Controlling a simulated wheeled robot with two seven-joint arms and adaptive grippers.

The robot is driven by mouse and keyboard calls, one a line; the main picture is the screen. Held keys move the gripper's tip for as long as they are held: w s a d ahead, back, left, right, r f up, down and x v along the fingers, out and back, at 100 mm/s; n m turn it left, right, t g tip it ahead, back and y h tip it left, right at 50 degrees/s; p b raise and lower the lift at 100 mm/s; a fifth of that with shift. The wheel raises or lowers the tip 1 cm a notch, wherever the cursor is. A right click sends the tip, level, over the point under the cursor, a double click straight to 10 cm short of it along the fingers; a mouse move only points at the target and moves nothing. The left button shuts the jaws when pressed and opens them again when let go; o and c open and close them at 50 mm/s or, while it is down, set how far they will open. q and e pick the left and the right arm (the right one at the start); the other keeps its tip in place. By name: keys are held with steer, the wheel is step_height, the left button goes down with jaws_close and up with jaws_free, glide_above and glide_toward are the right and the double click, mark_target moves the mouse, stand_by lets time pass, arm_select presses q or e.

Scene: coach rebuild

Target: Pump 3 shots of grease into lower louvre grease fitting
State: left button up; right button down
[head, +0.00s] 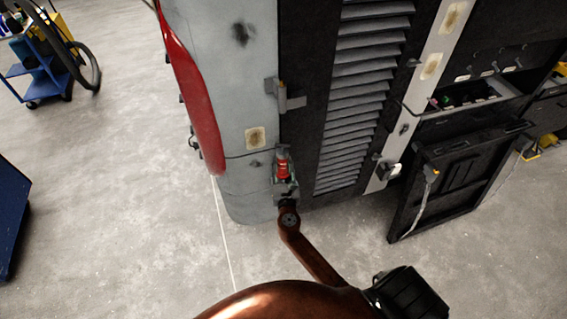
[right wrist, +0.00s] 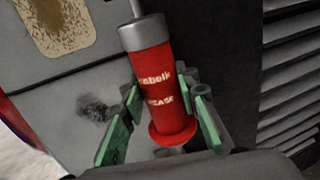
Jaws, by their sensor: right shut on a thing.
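A red grease gun (head: 283,170) with a grey cap stands roughly upright at the lower hinge side of the louvre door (head: 350,100). In the right wrist view the grease gun (right wrist: 162,95) shows pale lettering, a red flange at its base and a thin grey rod rising from its cap. My right gripper (head: 286,184) is shut on the grease gun, its green-padded fingers on either side of the body in the right wrist view (right wrist: 165,118). The lower grease fitting cannot be made out. An upper hinge (head: 282,96) with a yellowish tip sits higher up. My left gripper is out of view.
The grey coach corner (head: 225,80) with a red lamp strip (head: 190,90) stands left of the louvres. A black panel (head: 450,182) leans at the right below an open compartment (head: 475,90). A blue cart (head: 38,65) stands far left. The floor between is clear.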

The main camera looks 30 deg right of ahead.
mark_target(283, 157)
steer(key=shift+f+b, duration=0.4)
steer(key=shift+f, duration=0.3)
steer(key=shift+r, duration=0.1)
stand_by(0.4)
steer(key=shift+r+p, duration=0.35)
steer(key=shift+p, duration=0.2)
steer(key=shift+r+p, duration=0.5)
steer(key=shift+r, duration=0.2)
steer(key=shift+r+p, duration=2.5)
steer(key=shift+f, duration=0.1)
steer(key=shift+s+d+p+v, duration=0.1)
steer(key=shift+d+p+v, duration=0.1)
steer(key=shift+v, duration=0.65)
steer(key=shift+s+d+p+v, duration=0.1)
steer(key=shift+d+v, duration=0.05)
steer(key=shift+v, duration=0.65)
steer(key=shift+s+d+p+v, duration=0.1)
steer(key=shift+d+p+v, duration=0.1)
steer(key=shift+v, duration=0.65)
steer(key=shift+d+v, duration=0.25)
steer(key=shift+v, duration=1.15)
